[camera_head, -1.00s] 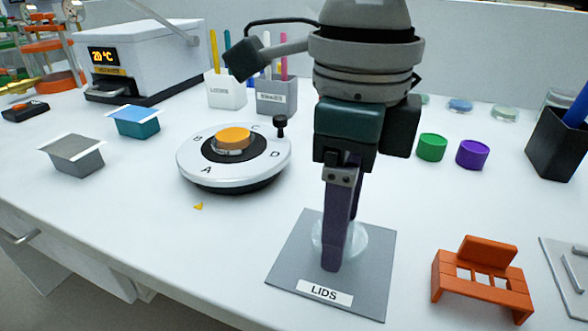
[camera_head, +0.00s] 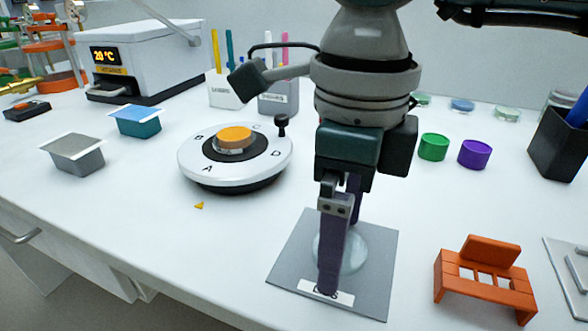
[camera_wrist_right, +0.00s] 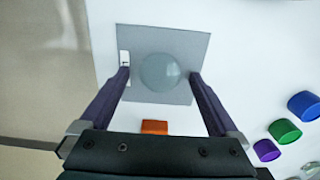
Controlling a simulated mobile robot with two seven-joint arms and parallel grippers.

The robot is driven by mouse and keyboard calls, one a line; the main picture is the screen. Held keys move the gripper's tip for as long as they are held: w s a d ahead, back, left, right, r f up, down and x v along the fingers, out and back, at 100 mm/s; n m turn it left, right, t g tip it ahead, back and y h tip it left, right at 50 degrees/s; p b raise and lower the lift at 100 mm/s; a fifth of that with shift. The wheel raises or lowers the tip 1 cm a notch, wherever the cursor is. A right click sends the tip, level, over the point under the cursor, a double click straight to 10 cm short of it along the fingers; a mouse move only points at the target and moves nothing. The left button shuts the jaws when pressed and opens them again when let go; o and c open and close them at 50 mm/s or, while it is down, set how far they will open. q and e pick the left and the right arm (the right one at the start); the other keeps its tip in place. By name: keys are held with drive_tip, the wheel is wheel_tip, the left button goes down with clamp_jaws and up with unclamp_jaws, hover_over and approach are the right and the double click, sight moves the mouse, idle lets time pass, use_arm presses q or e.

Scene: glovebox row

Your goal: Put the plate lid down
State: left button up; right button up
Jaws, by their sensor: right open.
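The plate lid (camera_head: 352,252) is a clear, round, pale disc lying on the grey mat (camera_head: 377,285) labelled LIDS. It also shows in the right wrist view (camera_wrist_right: 160,71), flat on the mat (camera_wrist_right: 197,44) near its middle. My right gripper (camera_head: 338,262) points down over the mat. Its two purple fingers (camera_wrist_right: 160,73) are spread wide on either side of the lid, with visible gaps between fingers and lid. The near finger hides part of the lid and part of the label in the head view. My left gripper is not in view.
An orange rack (camera_head: 483,285) stands just right of the mat. A round white dial (camera_head: 235,175) lettered A to D is left of it. Purple (camera_head: 474,154) and green (camera_head: 433,147) caps stand behind. The bench left of the mat is mostly clear.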

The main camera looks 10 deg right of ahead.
drive_tip(key=shift+r, duration=0.35)
wheel_tip(320, 180, up, 12)
drive_tip(key=shift+f, duration=0.2)
